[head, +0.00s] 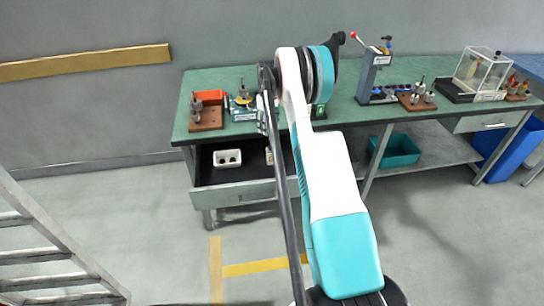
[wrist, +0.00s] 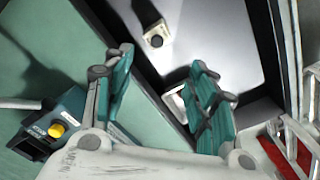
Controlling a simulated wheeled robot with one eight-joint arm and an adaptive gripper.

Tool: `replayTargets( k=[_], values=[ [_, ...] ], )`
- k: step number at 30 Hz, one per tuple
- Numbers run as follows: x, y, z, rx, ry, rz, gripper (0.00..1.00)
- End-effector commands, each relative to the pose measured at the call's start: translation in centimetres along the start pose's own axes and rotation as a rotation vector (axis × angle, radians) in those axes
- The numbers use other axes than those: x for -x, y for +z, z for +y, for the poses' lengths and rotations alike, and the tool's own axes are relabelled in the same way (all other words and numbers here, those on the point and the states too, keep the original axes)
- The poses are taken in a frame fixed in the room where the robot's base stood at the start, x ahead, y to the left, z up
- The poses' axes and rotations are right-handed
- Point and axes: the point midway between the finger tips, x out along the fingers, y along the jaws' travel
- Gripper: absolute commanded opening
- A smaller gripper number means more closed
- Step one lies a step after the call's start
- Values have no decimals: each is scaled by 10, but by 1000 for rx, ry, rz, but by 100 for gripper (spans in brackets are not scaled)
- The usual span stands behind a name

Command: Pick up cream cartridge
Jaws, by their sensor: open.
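A small cream block with a dark round end (wrist: 156,40), which looks like the cream cartridge, lies on a pale grey surface at the top of the wrist view, beyond my fingertips. A second pale piece (wrist: 176,101) shows partly beside my right finger, which hides some of it. In the head view a cream piece (head: 269,155) shows at the open drawer, partly behind my arm. My gripper (wrist: 164,62) is open, with its teal fingers apart and nothing held between them. In the head view my arm largely hides the gripper.
The green bench (head: 340,115) stands above the open, dark-lined drawer (head: 245,178), which holds a white box (head: 227,157) with two dark spots. A teal bin (head: 397,151) sits on the lower shelf.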

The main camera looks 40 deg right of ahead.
Motion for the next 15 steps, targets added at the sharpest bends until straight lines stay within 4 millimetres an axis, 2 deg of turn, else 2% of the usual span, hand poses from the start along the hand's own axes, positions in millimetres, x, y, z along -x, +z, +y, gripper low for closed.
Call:
replayTargets(
  k=[8, 15],
  values=[
    [-24, 3, 4, 3, -6, -5, 52],
    [-69, 3, 3, 3, -5, -5, 52]
  ],
)
